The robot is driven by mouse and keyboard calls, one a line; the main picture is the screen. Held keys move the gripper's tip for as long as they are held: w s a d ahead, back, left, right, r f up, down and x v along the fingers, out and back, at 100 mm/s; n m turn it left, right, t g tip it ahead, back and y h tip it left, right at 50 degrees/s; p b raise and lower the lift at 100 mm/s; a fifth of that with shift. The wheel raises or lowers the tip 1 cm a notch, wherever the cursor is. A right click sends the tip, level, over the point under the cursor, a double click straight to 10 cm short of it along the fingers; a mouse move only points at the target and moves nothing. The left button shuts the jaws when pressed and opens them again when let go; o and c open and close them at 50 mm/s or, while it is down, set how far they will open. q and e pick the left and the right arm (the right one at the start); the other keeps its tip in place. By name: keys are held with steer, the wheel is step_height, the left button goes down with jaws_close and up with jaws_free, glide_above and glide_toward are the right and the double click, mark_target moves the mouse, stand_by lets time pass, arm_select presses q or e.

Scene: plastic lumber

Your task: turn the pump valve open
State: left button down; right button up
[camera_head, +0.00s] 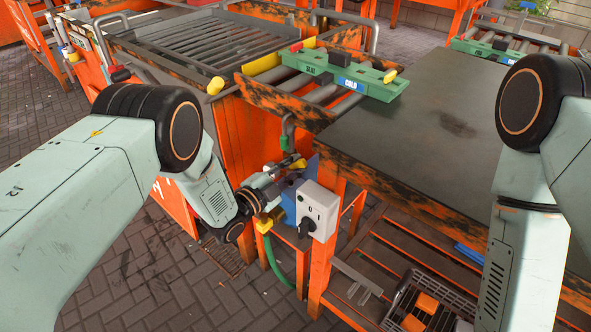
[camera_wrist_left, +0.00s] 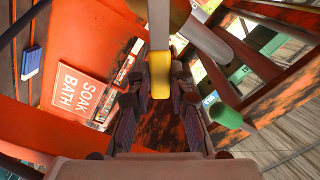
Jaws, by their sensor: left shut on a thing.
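The pump (camera_head: 291,203) is a blue body beside the orange table leg. A yellow valve handle (camera_head: 297,164) shows at its top, just past my fingers. My left gripper (camera_head: 278,180) reaches in from the left and is shut at this handle. In the left wrist view, a yellow handle end (camera_wrist_left: 162,84) sits between the dark finger pads (camera_wrist_left: 158,105). The fingers hide part of the handle, and its exact angle is hard to tell. My right arm comes in at the right; its gripper is out of view.
A grey switch box (camera_head: 317,207) with a black knob is close to the right of my left gripper. A green hose (camera_head: 274,262) hangs below. The dark tabletop (camera_head: 430,130) is mostly clear. A crate (camera_head: 425,305) with orange blocks stands below it.

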arm_select(q)
steer(key=shift+w+a+r+n, duration=0.5)
steer(key=shift+a+n, duration=0.2)
steer(key=shift+n, duration=1.05)
steer(key=shift+w+a+r+n, duration=0.4)
steer(key=shift+a+n, duration=0.25)
steer(key=shift+n, duration=1.05)
steer(key=shift+w+a+r+n, duration=0.4)
steer(key=shift+w+a+n, duration=0.25)
steer(key=shift+n, duration=1.1)
steer(key=shift+s+a, duration=0.1)
steer(key=c, duration=1.2)
jaws_free()
steer(key=shift+r, duration=0.1)
steer(key=v, duration=1.2)
